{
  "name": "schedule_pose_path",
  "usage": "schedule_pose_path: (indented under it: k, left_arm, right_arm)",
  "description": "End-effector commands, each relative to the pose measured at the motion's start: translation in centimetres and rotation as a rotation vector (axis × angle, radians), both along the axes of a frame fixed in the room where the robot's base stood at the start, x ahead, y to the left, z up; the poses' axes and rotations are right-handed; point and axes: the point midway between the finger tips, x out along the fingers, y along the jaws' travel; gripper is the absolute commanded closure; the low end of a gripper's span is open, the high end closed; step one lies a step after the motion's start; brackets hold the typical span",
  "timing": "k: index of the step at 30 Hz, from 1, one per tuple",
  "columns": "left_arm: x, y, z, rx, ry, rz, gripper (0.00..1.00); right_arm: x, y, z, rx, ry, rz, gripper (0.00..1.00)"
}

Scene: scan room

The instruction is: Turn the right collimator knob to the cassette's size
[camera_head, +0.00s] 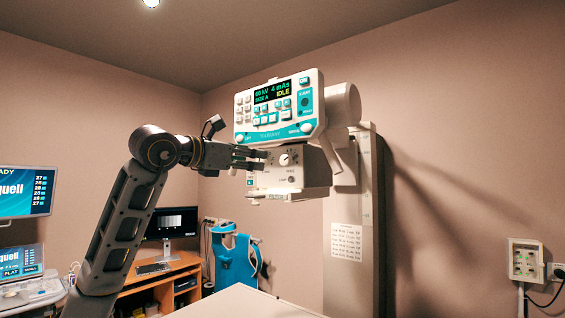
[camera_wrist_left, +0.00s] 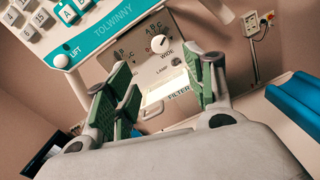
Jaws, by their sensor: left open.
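The collimator box (camera_head: 292,176) hangs under the console head. Its right knob (camera_wrist_left: 159,43) is round and white, with letter marks around it and the word WIDE below. The knob also shows in the head view (camera_head: 284,159); its exact pointer setting is too small to tell. Another lettered scale (camera_wrist_left: 123,54) is to its left, its knob hidden by a finger. My left gripper (camera_head: 259,159) is open in front of the box, just left of the right knob. In the left wrist view its green-padded fingers (camera_wrist_left: 160,72) are apart, with nothing between them. No cassette is visible.
The console (camera_head: 280,108) above the collimator reads 60 kV, 4 mAs, apparently SIZE A, and IDLE. A pale table top (camera_head: 245,303) lies below. A column (camera_head: 352,220) stands behind at right. A blue apron (camera_head: 234,262) and a desk with a monitor (camera_head: 172,223) are at left.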

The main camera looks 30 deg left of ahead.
Motion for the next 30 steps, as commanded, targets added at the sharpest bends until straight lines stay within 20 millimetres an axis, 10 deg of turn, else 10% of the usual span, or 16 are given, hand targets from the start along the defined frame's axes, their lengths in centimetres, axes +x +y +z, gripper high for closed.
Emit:
schedule_pose_path:
  k: [30]
  left_arm:
    - [10.6, -1.4, 0.1, -0.002, 0.001, -0.005, 0.46]
  right_arm:
    - [-1.3, 2.9, 2.9, 0.031, 0.016, -0.002, 1.00]
